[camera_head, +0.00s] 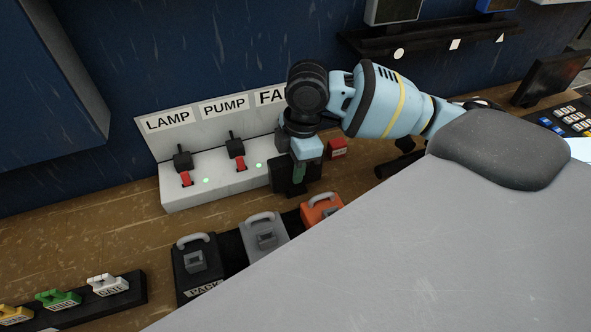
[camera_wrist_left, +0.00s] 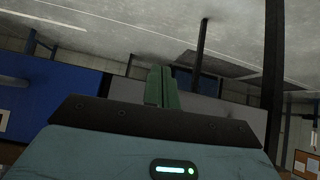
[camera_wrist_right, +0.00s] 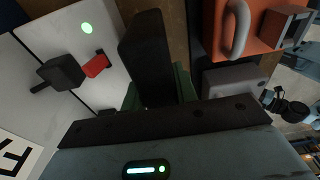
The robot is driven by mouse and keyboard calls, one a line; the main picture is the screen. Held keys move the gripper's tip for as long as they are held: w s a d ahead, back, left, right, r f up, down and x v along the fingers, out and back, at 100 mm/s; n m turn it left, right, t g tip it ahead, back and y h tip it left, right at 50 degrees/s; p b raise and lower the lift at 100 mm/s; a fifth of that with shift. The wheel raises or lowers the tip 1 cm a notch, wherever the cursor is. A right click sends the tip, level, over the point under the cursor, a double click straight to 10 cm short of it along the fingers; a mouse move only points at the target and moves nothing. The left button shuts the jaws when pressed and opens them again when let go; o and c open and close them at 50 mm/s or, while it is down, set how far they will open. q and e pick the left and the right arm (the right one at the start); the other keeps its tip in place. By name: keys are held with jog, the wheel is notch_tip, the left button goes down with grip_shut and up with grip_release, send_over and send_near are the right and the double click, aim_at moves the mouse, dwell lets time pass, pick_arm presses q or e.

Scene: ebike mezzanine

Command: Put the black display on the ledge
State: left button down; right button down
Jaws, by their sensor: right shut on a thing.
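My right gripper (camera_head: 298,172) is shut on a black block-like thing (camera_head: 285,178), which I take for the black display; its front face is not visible. It also shows upright between the green fingers in the right wrist view (camera_wrist_right: 146,58). In the head view it is just in front of the switch panel's right end. The ledge (camera_head: 435,38) is a dark shelf on the blue wall at upper right, behind my right arm, with white shape marks on its front. My left gripper (camera_wrist_left: 162,88) is shut and empty, pointing at open room; it is outside the head view.
A grey-framed display (camera_head: 393,11) and a blue one (camera_head: 495,5) stand on the ledge. The white switch panel (camera_head: 215,188) and a small red block (camera_head: 337,148) are near my right gripper. Cases with handles (camera_head: 264,234) stand in front. A dark screen (camera_head: 550,79) stands far right.

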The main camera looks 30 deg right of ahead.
notch_tip(320, 180, up, 11)
jog(key=shift+f, duration=0.2)
dwell(0.4)
dwell(0.3)
